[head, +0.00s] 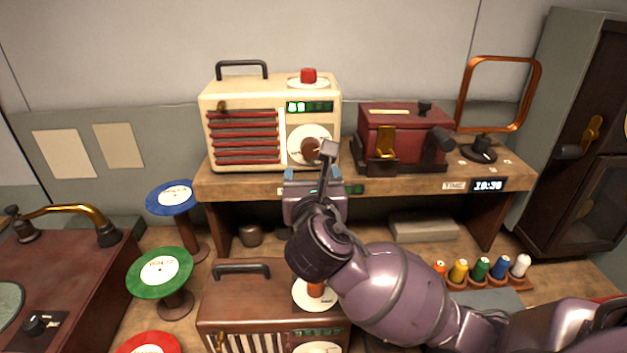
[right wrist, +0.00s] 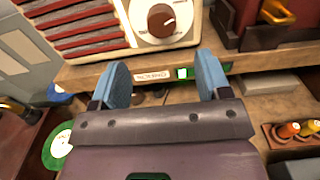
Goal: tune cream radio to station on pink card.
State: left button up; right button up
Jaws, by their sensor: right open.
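The cream radio (head: 215,95) stands on the wooden shelf, with red slats, a lit green display (head: 309,106) too small to read surely, and a red knob on top. Its brown tuning knob (head: 310,150) sits on a white dial, partly covered by a grey part of my arm; the knob shows clearly in the right wrist view (right wrist: 161,19). My right gripper (head: 313,175) is open and empty, its blue fingers below and in front of the knob, apart from it. Two pale cards (head: 62,154) (head: 119,146) hang on the left wall; neither is clearly pink.
A dark red box (head: 405,130) and a copper loop aerial (head: 498,95) stand right of the radio. A brown radio (head: 230,300) sits below the shelf. Coloured disc stands (head: 160,272) are at left, and a rack of spools (head: 482,278) at right. The shelf edge (head: 400,183) lies close to my gripper.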

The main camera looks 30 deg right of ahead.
aim_at(311, 151)
jog(key=shift+x, duration=4.35)
jog(key=shift+d, duration=0.1)
jog(key=c, duration=0.7)
